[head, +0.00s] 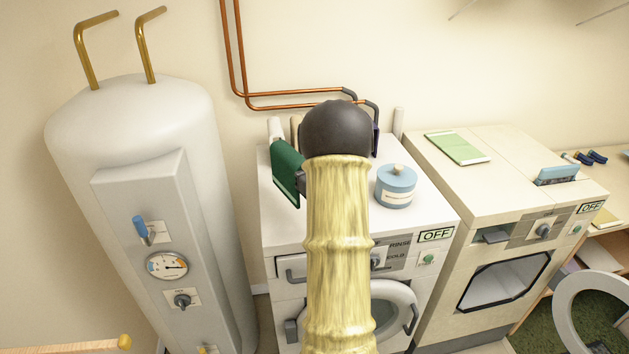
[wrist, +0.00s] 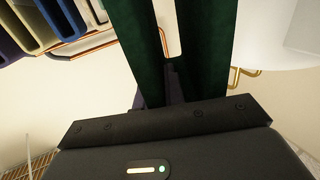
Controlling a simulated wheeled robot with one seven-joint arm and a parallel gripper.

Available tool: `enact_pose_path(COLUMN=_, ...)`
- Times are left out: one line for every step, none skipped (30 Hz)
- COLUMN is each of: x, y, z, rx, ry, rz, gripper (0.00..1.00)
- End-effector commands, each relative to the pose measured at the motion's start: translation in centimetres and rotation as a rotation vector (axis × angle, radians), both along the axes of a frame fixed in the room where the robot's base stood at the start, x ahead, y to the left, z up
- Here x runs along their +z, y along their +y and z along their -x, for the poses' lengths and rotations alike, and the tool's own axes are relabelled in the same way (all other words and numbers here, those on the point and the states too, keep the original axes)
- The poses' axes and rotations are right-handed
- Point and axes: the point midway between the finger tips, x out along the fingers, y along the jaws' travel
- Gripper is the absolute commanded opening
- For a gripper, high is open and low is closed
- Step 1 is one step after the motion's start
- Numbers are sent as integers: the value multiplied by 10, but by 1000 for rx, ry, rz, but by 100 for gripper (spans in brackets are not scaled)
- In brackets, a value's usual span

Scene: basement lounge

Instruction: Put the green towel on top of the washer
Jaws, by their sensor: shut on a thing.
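The green towel (head: 287,172) is dark green and folded, and shows left of my arm, in front of the washer's white top. It stands on edge, tilted. My gripper (head: 301,183) is shut on it, mostly hidden behind my arm in the head view. In the wrist view the towel (wrist: 145,45) shows as two dark green layers with my gripper (wrist: 173,80) between them. The washer (head: 425,212) is white, with a round front door and an OFF sign. I cannot tell whether the towel touches its top.
A blue lidded canister (head: 396,186) stands on the washer's top at right. Several coloured upright things (wrist: 65,18) show in the wrist view. Copper pipes (head: 290,105) run along the wall. A white tank (head: 150,150) stands left, a dryer-like machine (head: 490,200) right.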

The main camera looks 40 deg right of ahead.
Motion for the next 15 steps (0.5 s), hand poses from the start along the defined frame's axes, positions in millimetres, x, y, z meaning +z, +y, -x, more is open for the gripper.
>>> enact_pose_path(x=-7, y=0, z=-1, rx=1, ry=2, rz=-3, gripper=0)
enact_pose_path(x=-12, y=1, z=-1, rx=2, ry=3, rz=-4, gripper=0)
enact_pose_path(x=-17, y=1, z=-1, rx=2, ry=1, rz=-3, gripper=0)
enact_pose_path(x=-21, y=1, z=-1, rx=2, ry=3, rz=-2, gripper=0)
enact_pose_path(x=-23, y=1, z=-1, rx=2, ry=1, rz=-1, gripper=0)
enact_pose_path(x=-26, y=1, z=-1, rx=3, ry=-1, rz=0, gripper=0)
enact_pose_path(x=-28, y=1, z=-1, rx=2, ry=-1, rz=0, gripper=0)
enact_pose_path(x=-29, y=1, z=-1, rx=2, ry=-1, rz=0, gripper=0)
enact_pose_path(x=-29, y=1, z=-1, rx=2, ry=-2, rz=0, gripper=0)
enact_pose_path(x=-29, y=1, z=-1, rx=2, ry=-2, rz=0, gripper=0)
enact_pose_path(x=-29, y=1, z=-1, rx=2, ry=-2, rz=1, gripper=0)
enact_pose_path(x=-29, y=1, z=-1, rx=2, ry=-2, rz=1, gripper=0)
enact_pose_path(x=-29, y=1, z=-1, rx=2, ry=-2, rz=1, gripper=0)
enact_pose_path(x=-29, y=1, z=-1, rx=2, ry=-2, rz=1, gripper=0)
enact_pose_path(x=-29, y=1, z=-1, rx=2, ry=-2, rz=1, gripper=0)
